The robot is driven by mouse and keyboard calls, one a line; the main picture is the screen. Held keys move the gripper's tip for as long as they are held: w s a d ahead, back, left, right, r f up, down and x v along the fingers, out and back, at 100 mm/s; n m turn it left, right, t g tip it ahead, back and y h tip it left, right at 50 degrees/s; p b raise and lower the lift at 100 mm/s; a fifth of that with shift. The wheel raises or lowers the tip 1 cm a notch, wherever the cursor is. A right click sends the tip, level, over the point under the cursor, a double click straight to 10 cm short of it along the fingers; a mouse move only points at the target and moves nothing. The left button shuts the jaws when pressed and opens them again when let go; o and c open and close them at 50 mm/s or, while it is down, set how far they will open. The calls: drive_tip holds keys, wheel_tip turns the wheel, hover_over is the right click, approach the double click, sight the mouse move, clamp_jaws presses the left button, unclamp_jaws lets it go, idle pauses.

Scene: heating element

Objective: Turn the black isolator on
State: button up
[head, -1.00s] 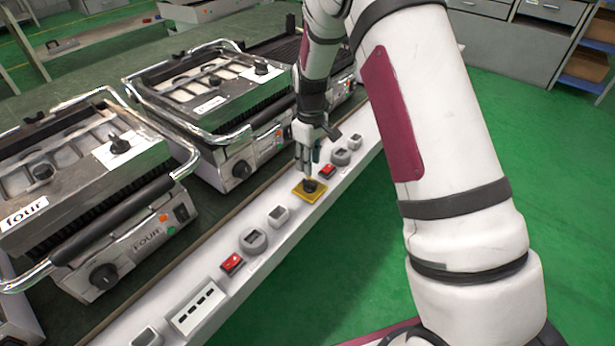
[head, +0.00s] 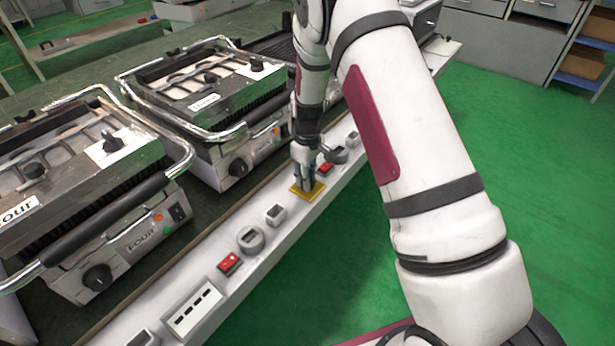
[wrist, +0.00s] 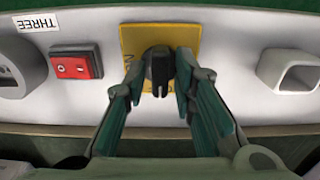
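The black isolator is a dark rotary knob (wrist: 159,66) on a square yellow plate (wrist: 131,40) in the wrist view. The plate also shows on the white rail in the head view (head: 312,196), where my gripper mostly hides the knob. My gripper (wrist: 160,72) is down at the plate with one finger on each side of the knob. A small gap shows at the left finger. The right finger is very close to the knob; I cannot tell if it touches. The knob's slotted grip points toward the bottom of the wrist view.
A red rocker switch (wrist: 76,65) and a round grey socket (wrist: 14,68) sit left of the plate in the wrist view. A white square socket (wrist: 288,70) is on the right. Contact grills (head: 200,95) stand along the rail. Green floor (head: 330,270) lies in front.

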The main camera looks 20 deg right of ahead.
clamp_jaws()
drive_tip(key=m, duration=0.3)
drive_tip(key=shift+m, duration=0.4)
drive_tip(key=m, duration=0.4)
drive_tip(key=shift+m, duration=0.3)
drive_tip(key=m, duration=0.4)
drive_tip(key=shift+m+p, duration=0.3)
drive_tip(key=shift+p, duration=0.05)
drive_tip(key=m, duration=0.4)
drive_tip(key=shift+m, duration=0.4)
drive_tip(key=shift+p, duration=0.3)
